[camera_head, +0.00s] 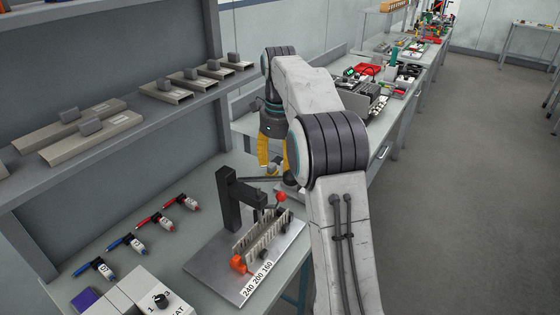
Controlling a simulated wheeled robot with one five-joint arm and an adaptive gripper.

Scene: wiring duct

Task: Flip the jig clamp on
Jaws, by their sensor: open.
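The jig (215,268) is a grey metal plate on the bench, with a dark upright post (229,205) and a slotted wiring duct (262,236) lying on it. The jig clamp (281,198) shows as a lever with a red ball knob, beside the post near the far end of the duct. Its lower parts are small and partly hidden, so its exact position is hard to tell. My gripper (273,160) has yellow fingers, is open, and hangs above and beyond the knob, apart from it in the picture. My arm partly hides the gripper's right side.
An orange block (238,264) sits at the duct's near end, by a label reading 240 200 160. Several red and blue pen-like tools (153,222) lie left. A white box with a dial (160,298) stands front left. Shelves (120,135) with duct pieces overhang the left.

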